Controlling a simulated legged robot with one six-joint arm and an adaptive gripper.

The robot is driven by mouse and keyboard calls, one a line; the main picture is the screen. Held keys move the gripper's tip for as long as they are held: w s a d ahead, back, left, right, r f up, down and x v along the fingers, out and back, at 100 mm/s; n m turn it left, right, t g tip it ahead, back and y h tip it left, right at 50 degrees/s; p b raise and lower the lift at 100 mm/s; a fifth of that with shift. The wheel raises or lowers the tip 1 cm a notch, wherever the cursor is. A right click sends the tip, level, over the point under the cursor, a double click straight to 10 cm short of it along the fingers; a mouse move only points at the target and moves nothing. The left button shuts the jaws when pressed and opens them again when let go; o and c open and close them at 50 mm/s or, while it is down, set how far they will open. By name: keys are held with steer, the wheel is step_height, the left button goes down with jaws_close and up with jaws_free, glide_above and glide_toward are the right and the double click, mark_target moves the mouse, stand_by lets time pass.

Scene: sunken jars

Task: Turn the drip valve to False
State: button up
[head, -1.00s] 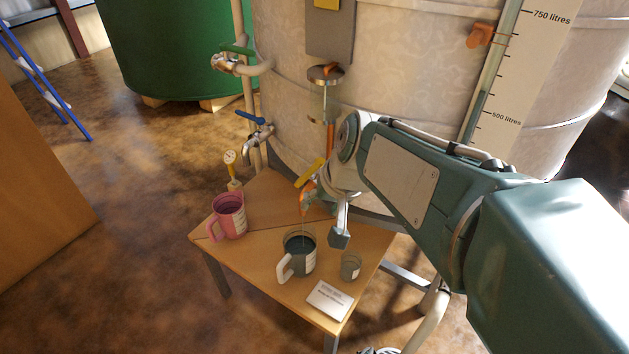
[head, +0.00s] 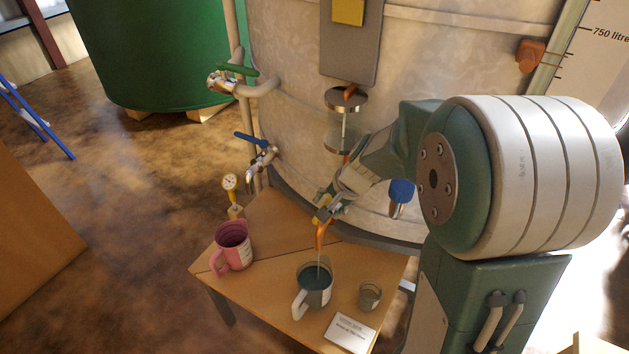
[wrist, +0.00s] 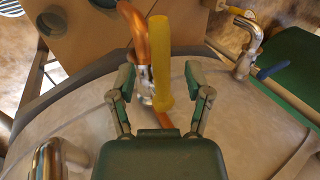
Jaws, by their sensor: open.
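The drip valve shows as a yellow lever (wrist: 161,60) on a copper pipe (wrist: 134,32) in the wrist view. My gripper (wrist: 160,78) is open, with one finger on each side of the lever. Gaps show between lever and fingers. In the head view, my gripper (head: 328,203) is at the tank's lower front, just above the copper spout (head: 321,236), and largely hides the lever. A thin stream runs from the spout into a grey jug (head: 317,297) of dark liquid.
The wooden table (head: 262,285) holds a pink jug (head: 233,246), a small glass cup (head: 369,295) and a white card (head: 350,333).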

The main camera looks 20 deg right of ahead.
steer(key=shift+a+f, duration=0.1)
steer(key=shift+a, duration=0.25)
steer(key=shift+w+d+f, duration=0.15)
steer(key=shift+w+f, duration=0.15)
steer(key=shift+f, duration=0.5)
steer(key=shift+w+a+f, duration=0.15)
steer(key=shift+a+f, duration=0.25)
steer(key=shift+a, duration=0.05)
steer(key=shift+d, duration=0.15)
jaws_close()
